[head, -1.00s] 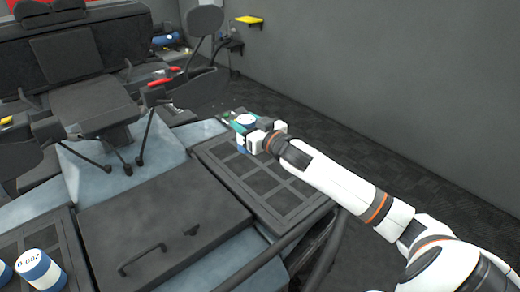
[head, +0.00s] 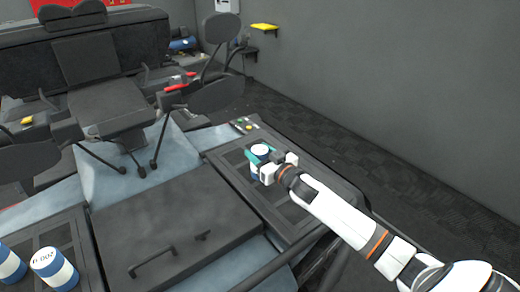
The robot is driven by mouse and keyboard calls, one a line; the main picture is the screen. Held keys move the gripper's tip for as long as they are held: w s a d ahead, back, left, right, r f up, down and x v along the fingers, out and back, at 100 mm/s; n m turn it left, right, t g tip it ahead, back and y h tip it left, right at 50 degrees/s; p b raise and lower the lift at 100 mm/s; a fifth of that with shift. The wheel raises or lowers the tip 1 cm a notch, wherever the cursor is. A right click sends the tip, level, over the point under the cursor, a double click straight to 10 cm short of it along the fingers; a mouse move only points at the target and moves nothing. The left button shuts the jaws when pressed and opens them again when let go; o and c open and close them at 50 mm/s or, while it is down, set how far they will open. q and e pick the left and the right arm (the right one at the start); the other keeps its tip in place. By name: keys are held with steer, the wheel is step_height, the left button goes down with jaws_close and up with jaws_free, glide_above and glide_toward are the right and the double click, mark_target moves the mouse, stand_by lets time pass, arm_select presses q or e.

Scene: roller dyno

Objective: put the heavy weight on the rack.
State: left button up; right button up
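My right gripper (head: 267,164) comes in from the right and is shut around a blue and white cylindrical weight (head: 260,150). The weight is upright, with its white top showing and its lower part partly hidden by the fingers. It is over the dark gridded rack (head: 285,212) on the right side of the machine. I cannot tell whether it touches the rack. Two similar weights stand on the left rack: one with a printed label (head: 54,269) and one cut off at the left edge (head: 9,266). My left gripper is out of view.
A dark flat cover with handles (head: 175,235) lies between the two racks. A black seat (head: 108,105) and mirror-like dark panels on stalks (head: 215,95) stand behind. Small coloured buttons (head: 243,126) sit beyond the right rack. A grey wall is at right.

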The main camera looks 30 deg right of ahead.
steer(key=o, duration=0.4)
steer(key=shift+r, duration=0.1)
steer(key=shift+r, duration=0.15)
steer(key=s, duration=0.3)
steer(key=s+b, duration=0.1)
steer(key=s, duration=0.3)
steer(key=s+b, duration=0.1)
steer(key=s, duration=0.2)
steer(key=shift+s+d, duration=0.35)
steer(key=shift+s, duration=0.05)
steer(key=shift+s+d, duration=0.1)
steer(key=shift+s, duration=0.5)
